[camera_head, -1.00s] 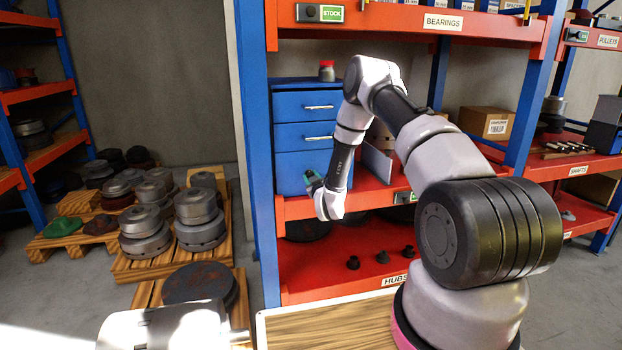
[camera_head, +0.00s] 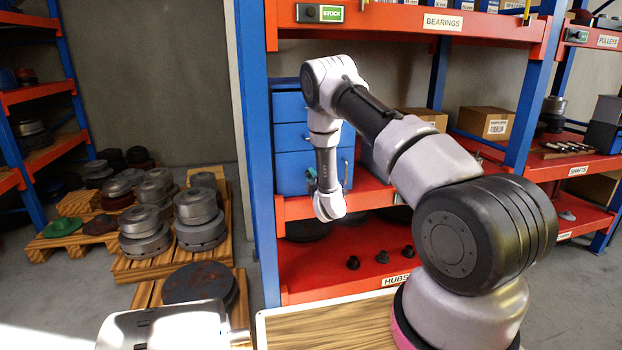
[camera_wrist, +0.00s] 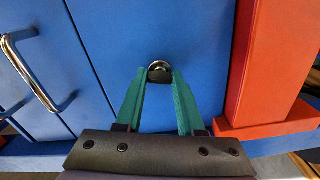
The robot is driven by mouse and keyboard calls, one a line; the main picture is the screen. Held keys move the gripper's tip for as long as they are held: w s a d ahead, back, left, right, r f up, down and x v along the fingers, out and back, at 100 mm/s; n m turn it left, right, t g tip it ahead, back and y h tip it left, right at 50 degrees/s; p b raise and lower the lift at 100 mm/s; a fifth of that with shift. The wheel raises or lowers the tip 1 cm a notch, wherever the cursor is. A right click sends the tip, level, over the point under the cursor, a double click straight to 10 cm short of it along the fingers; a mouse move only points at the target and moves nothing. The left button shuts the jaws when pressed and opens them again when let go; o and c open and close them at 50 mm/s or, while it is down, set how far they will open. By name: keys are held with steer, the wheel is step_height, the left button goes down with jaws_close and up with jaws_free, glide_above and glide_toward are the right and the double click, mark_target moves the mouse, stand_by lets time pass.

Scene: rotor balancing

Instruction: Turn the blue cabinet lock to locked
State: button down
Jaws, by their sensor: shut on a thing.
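The blue cabinet (camera_head: 293,175) stands on the red shelf, drawers above and a door below. In the wrist view, the door's blue face (camera_wrist: 190,35) fills the middle. The small round silver lock (camera_wrist: 160,68) sits on that face, with a dark part on its near side. The green fingers of my gripper (camera_wrist: 159,77) close in around the lock and hold it between their tips. In the head view, my gripper (camera_head: 311,180) is at the door's front and the lock is hidden. I cannot read the lock's position.
A silver bar handle (camera_wrist: 38,75) sticks out at left. Several dark hubs (camera_head: 382,257) stand on the lower shelf. A cardboard box (camera_head: 486,122) is farther right.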

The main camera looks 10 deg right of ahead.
steer(key=shift+n, duration=1.3)
steer(key=c, duration=0.5)
jaws_free()
steer(key=s, duration=1)
steer(key=shift+s+d, duration=0.2)
steer(key=shift+s, duration=0.2)
